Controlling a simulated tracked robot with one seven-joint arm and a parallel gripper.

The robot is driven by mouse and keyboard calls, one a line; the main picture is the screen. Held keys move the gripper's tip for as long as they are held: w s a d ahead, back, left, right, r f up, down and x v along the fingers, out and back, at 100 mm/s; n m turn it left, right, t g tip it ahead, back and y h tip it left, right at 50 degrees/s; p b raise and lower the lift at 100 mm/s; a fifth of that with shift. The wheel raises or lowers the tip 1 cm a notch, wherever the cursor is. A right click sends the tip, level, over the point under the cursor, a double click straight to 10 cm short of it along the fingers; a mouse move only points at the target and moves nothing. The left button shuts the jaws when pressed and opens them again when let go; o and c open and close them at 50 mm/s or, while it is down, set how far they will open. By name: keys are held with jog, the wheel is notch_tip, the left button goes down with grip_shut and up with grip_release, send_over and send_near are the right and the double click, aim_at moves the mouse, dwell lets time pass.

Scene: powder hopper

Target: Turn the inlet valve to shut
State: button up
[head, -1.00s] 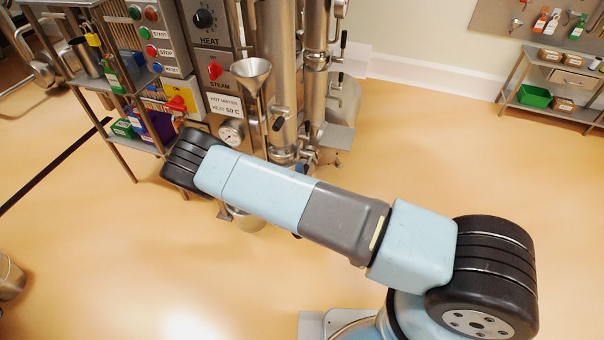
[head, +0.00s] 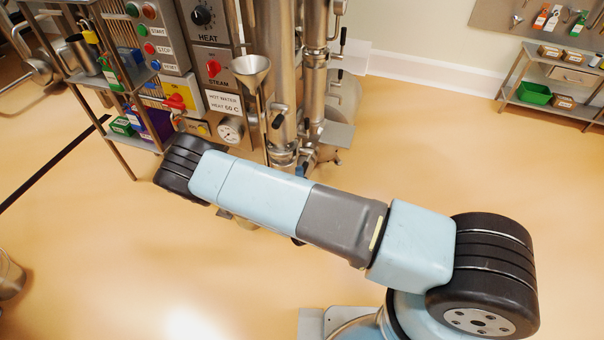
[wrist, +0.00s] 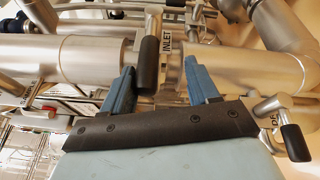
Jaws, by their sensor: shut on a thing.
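The inlet valve shows in the wrist view, with a black lever grip (wrist: 148,65) beside a label reading INLET (wrist: 167,41). The lever stands upright in that picture, across the horizontal steel pipe (wrist: 90,58). My gripper (wrist: 160,75) has one blue finger on each side of the valve and is shut on it. The exact contact is hard to make out. In the head view my arm hides the gripper and the inlet valve.
A second black-handled valve (wrist: 294,142) is close to the right of my gripper. In the head view the steel hopper columns (head: 315,75), a funnel (head: 251,70) and a control panel (head: 207,55) stand beyond my arm. A shelf rack (head: 118,160) is at left. Open floor lies in front.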

jog(key=s+d, duration=0.1)
jog(key=s, duration=0.9)
jog(key=shift+s+d+f, duration=0.15)
jog(key=shift+s+f, duration=0.05)
jog(key=shift+s, duration=0.2)
